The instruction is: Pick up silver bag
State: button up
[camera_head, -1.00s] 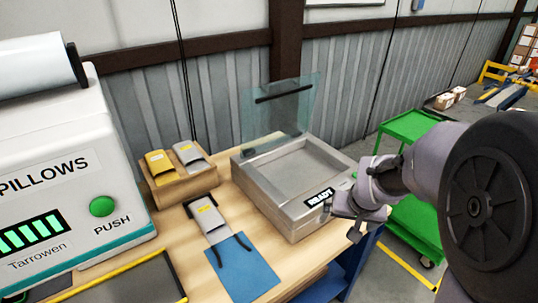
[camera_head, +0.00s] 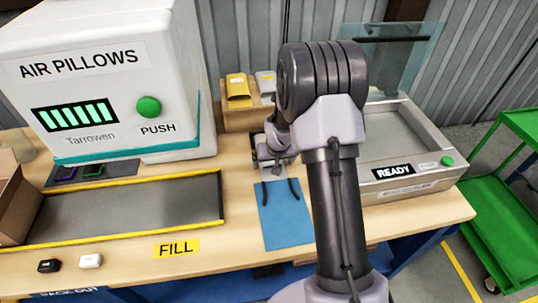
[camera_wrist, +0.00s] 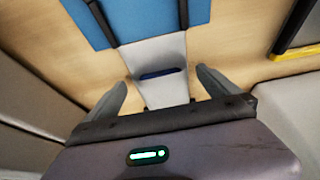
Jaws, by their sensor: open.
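A silver bag lies on the table by the blue sheet (camera_head: 284,222). In the head view my gripper (camera_head: 268,158) is over it and hides most of it. In the wrist view the silver bag (camera_wrist: 160,52) runs between my two open fingers (camera_wrist: 165,95), with a dark blue strip across it. Its lower part is hidden by my gripper body. I cannot tell whether the fingers touch it. A second silver bag (camera_head: 266,82) stands at the back in a wooden holder (camera_head: 240,118), beside a yellow bag (camera_head: 238,92), partly hidden by my arm.
The white air pillow machine (camera_head: 120,85) stands at left, with a yellow-edged dark tray (camera_head: 130,207) in front. A grey sealing box (camera_head: 405,180) marked READY, its clear lid raised, is at right behind my arm. A green cart (camera_head: 510,195) stands beyond the table.

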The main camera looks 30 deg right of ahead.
jog(key=shift+w+f, duration=0.25)
jog(key=shift+f, duration=0.4)
jog(key=shift+s+r, duration=0.1)
jog(key=shift+r, duration=0.1)
jog(key=c, duration=1.3)
jog(key=shift+o, duration=0.2)
